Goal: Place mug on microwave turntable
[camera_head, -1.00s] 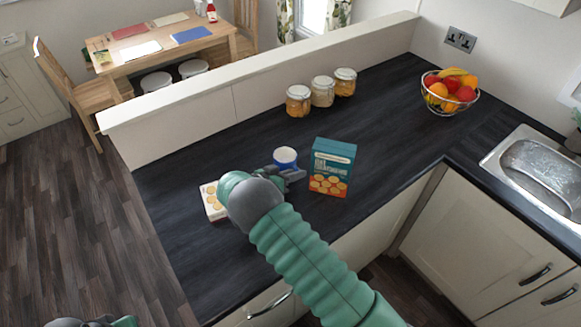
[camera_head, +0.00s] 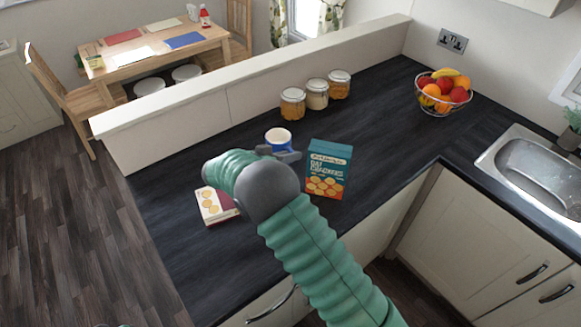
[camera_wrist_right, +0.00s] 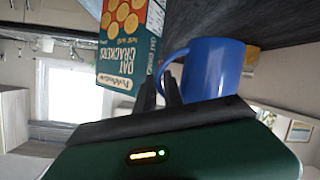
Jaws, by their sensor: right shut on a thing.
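The mug (camera_head: 278,137), blue outside and pale inside, is at the middle of the dark counter area in the head view, left of the cracker box. In the right wrist view the blue mug (camera_wrist_right: 213,68) fills the space beside the fingers, its handle towards them. My right gripper (camera_wrist_right: 160,88) is shut on the mug's handle; in the head view the gripper (camera_head: 283,153) is partly hidden by my forearm. The mug seems lifted from the counter. A sliver of my left gripper (camera_head: 114,325) shows at the bottom edge, its fingers hidden. The microwave and turntable are not in view.
An oat cracker box (camera_head: 327,170) stands close right of the mug; a smaller flat box (camera_head: 216,205) lies left of my wrist. Several obstacles edge the counter: glass jars (camera_head: 316,94), a fruit bowl (camera_head: 443,91) and a sink (camera_head: 535,165). Bare counter (camera_head: 390,120) lies between.

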